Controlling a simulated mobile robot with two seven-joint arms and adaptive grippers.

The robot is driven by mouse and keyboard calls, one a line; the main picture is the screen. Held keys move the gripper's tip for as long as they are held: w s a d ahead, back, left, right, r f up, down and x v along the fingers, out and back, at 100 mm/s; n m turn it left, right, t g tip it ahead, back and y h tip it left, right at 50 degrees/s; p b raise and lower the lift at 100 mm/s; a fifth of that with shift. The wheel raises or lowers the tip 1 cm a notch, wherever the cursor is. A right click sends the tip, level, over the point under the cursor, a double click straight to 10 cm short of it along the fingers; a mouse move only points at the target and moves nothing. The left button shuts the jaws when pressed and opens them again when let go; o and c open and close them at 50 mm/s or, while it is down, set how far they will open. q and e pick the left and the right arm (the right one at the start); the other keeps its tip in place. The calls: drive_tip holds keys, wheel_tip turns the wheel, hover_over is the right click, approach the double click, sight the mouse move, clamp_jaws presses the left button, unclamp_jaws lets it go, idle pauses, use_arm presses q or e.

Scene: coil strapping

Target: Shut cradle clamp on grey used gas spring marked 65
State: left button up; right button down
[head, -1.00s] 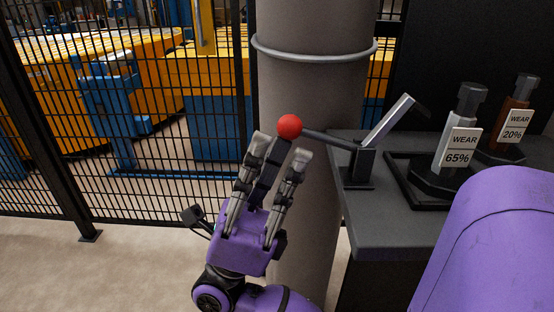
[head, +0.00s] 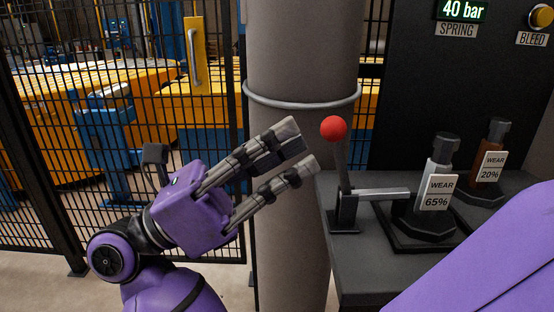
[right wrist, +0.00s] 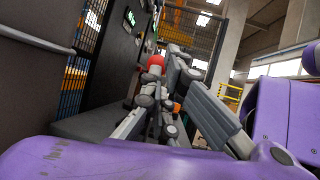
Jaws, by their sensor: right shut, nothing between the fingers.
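The cradle clamp (head: 342,200) stands on the grey bench's near left corner. Its handle is upright with a red ball (head: 333,128) on top. Its flat bar (head: 381,194) lies level and reaches to the grey gas spring (head: 440,158), marked WEAR 65%, upright in a dark cradle; contact at the bar's end is hard to tell. My right gripper (head: 300,146) is shut and empty, left of the red ball and apart from it, fingers pointing right. In the right wrist view the red ball (right wrist: 156,60) shows beyond the fingers. My left gripper is not in view.
A brown gas spring (head: 490,150) marked WEAR 20% stands behind on the bench (head: 362,270). A thick grey column (head: 300,50) rises behind my gripper. A black mesh fence (head: 60,180) is at left. A panel reads 40 bar, with a yellow BLEED button (head: 541,17).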

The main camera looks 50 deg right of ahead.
drive_tip(key=shift+s+d+r+p, duration=0.3)
drive_tip(key=shift+s+d+r, duration=0.15)
drive_tip(key=shift+r, duration=0.15)
idle(0.4)
drive_tip(key=shift+w+a+f, duration=0.2)
drive_tip(key=shift+w+a, duration=0.1)
drive_tip(key=shift+a, duration=0.15)
drive_tip(key=w+a+f+b, duration=0.1)
drive_tip(key=w+a+f, duration=0.2)
drive_tip(key=w+a, duration=0.4)
drive_tip(key=a, duration=0.3)
drive_tip(key=shift+w, duration=0.35)
